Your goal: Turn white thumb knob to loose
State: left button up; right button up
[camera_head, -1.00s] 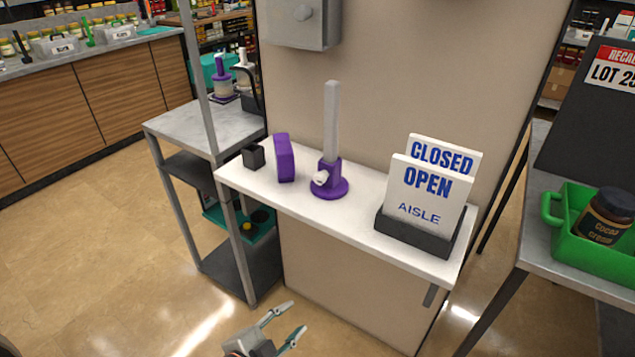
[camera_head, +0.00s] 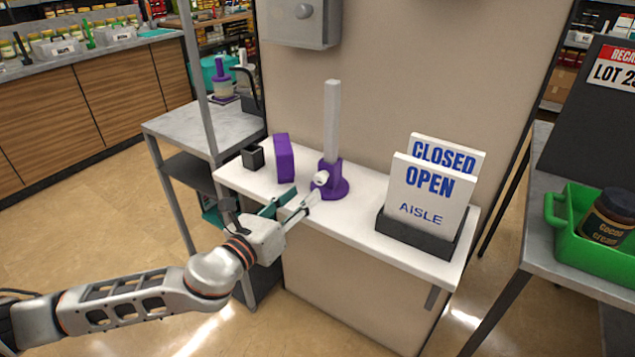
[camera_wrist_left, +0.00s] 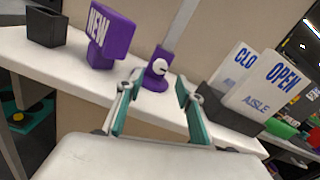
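The white thumb knob (camera_head: 320,178) sits on the side of a purple clamp base (camera_head: 332,188) that holds an upright white post (camera_head: 332,115) on the white shelf. My left gripper (camera_head: 294,202) is in front of the shelf edge, just left of and nearer than the knob. In the left wrist view its two teal fingers (camera_wrist_left: 157,92) are spread apart and empty, with the knob (camera_wrist_left: 160,67) beyond and roughly between them. The purple clamp base also shows there (camera_wrist_left: 154,82). My right gripper is not in view.
A purple block marked NEW (camera_wrist_left: 108,35) and a small black box (camera_head: 253,157) stand left of the post. A sign holder (camera_head: 418,236) with OPEN and CLOSED signs stands to its right. The white shelf (camera_head: 350,215) has bare room between them. A wall lies behind.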

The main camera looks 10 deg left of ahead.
aim_at(318, 182)
pick_arm(q)
jog(key=x, duration=0.7)
jog(key=shift+d+f, duration=0.1)
jog(key=shift+f, duration=0.05)
grip_shut()
